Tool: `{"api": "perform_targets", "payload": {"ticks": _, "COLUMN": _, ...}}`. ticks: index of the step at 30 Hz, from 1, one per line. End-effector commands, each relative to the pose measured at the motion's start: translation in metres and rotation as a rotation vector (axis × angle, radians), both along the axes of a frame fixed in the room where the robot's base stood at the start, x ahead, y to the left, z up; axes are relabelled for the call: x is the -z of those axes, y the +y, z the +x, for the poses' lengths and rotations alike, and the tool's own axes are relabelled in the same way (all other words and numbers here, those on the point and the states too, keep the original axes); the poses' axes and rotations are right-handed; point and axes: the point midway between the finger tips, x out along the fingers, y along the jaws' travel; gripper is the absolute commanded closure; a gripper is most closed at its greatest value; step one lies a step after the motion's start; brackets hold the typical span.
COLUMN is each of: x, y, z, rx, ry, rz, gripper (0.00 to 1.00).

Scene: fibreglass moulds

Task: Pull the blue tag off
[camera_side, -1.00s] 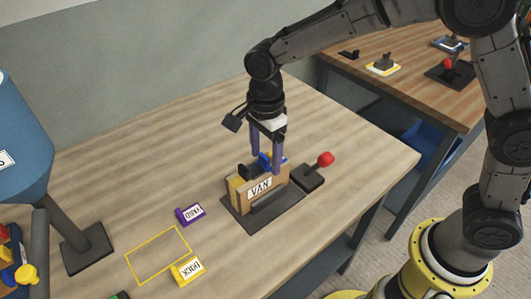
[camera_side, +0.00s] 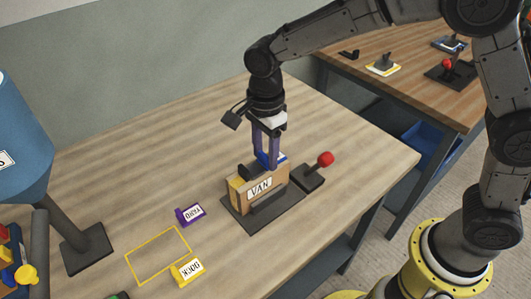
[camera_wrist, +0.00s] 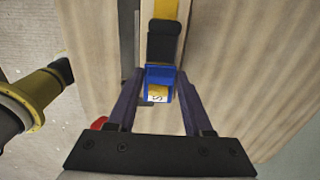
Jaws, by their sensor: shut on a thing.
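The blue tag (camera_wrist: 158,72) sits at the end of a wooden block marked VAN (camera_side: 278,182). In the wrist view a white label on the tag shows the letter S. My gripper (camera_side: 267,161) points down over the block with its purple fingers shut on the tag, one on each side. In the side view the tag (camera_side: 280,157) is partly hidden by the fingers. A black piece (camera_side: 247,171) stands on the block beside the tag. The block rests on a dark base plate (camera_side: 270,218).
A red-knobbed lever (camera_side: 325,160) stands right of the block. A purple YARD tag (camera_side: 190,214), a yellow DOCK tag (camera_side: 186,271) and a yellow outline (camera_side: 160,236) are at the left front. A blue hopper (camera_side: 22,130) stands at far left.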

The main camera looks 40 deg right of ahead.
Motion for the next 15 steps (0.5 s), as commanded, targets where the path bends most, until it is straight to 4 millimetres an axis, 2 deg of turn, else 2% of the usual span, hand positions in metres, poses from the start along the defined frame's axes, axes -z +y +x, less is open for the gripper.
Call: {"api": "perform_targets", "payload": {"ticks": 15, "x": -0.0050, "y": 0.0001, "z": 0.0001, "rx": 0.000, "ry": 0.001, "rz": 0.000, "gripper": 1.00}}
